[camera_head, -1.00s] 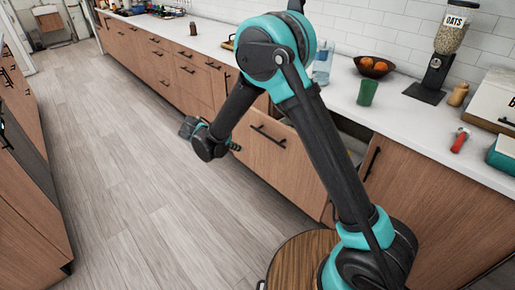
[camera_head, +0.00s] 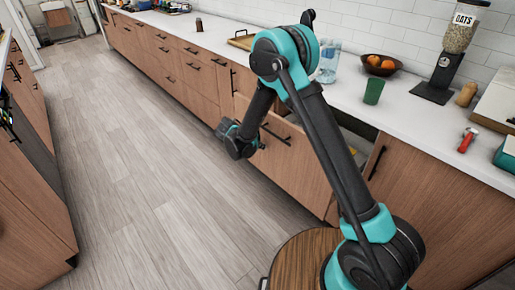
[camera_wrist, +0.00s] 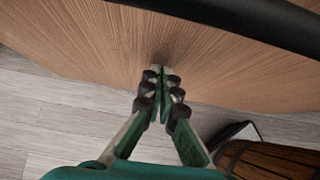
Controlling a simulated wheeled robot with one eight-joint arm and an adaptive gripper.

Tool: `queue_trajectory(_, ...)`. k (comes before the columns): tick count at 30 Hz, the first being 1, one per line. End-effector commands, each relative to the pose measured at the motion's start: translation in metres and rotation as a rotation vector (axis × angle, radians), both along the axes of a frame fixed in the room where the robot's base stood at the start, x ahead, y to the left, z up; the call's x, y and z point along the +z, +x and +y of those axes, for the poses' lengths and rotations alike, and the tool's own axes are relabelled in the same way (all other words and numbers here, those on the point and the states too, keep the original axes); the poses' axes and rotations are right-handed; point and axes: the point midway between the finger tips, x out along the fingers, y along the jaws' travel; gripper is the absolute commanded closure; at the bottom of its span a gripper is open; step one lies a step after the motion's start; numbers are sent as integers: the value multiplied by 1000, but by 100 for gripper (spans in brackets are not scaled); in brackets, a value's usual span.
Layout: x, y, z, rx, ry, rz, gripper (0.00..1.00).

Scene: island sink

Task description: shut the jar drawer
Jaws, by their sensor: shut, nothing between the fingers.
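The jar drawer (camera_head: 300,165) has a wood front with a black bar handle (camera_head: 277,136). It stands pulled out from the counter, and part of its open top shows behind my arm. Its contents are hidden or too dark to tell. My gripper (camera_head: 260,146) is at the left part of the drawer front, below the handle. In the wrist view the fingertips (camera_wrist: 162,74) are together with nothing between them. They point at the wood front (camera_wrist: 90,45) and are touching or very close to it. The handle (camera_wrist: 240,14) crosses the top of that view.
The white counter (camera_head: 420,118) above holds a green cup (camera_head: 374,91), a fruit bowl (camera_head: 379,66), an oats dispenser (camera_head: 448,60) and a red-handled tool (camera_head: 467,140). More cabinets (camera_head: 30,200) line the left side. The wood-plank floor (camera_head: 150,170) between is clear.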

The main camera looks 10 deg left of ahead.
Motion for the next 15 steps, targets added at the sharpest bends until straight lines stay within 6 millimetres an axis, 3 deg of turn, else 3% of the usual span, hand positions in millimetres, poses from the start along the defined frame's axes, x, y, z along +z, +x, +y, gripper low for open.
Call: queue_trajectory(15,0,5,-4,-1,0,0,100)
